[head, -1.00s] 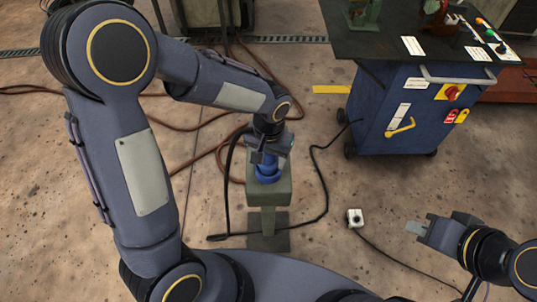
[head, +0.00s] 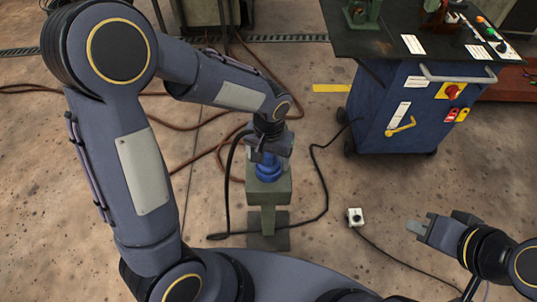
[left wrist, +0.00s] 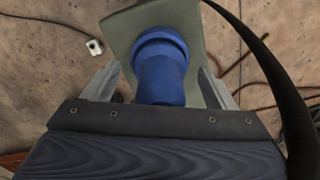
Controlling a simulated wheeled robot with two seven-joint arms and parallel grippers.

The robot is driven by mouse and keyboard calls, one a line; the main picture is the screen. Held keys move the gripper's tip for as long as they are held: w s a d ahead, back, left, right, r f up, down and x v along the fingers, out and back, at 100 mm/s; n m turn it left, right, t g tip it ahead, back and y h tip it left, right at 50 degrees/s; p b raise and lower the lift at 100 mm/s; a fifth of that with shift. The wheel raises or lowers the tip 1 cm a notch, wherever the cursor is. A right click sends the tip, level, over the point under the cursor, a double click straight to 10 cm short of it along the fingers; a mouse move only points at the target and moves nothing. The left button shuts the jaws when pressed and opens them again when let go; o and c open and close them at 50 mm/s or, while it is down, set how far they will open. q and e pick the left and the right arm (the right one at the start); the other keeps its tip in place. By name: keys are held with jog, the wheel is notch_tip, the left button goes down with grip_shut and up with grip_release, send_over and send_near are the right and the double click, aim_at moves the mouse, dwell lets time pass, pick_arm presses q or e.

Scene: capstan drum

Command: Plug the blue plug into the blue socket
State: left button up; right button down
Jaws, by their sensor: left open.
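The blue plug (head: 268,161) stands in line with the blue socket (head: 268,174) on top of a grey-green pedestal box (head: 283,188). They look joined, with no gap visible between them. In the left wrist view the plug (left wrist: 162,82) points towards my palm, with the wider blue collar of the socket (left wrist: 160,42) beyond it. My left gripper (head: 270,147) is just above the plug. Its fingers (left wrist: 164,85) are open, one on each side of the plug, with visible gaps. My right gripper (head: 417,228) is far off at the lower right, away from the plug.
A black cable (head: 320,180) loops over the floor around the pedestal and up by my left gripper. A small white box (head: 355,217) lies on the floor to the right. A blue cabinet (head: 385,120) with a dark top stands at the back right. Brown hoses (head: 205,160) lie behind.

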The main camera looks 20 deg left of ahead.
pick_arm(q)
notch_tip(320, 180, up, 8)
jog(key=shift+f+p, duration=0.1)
jog(key=shift+p, duration=0.25)
dwell(1.4)
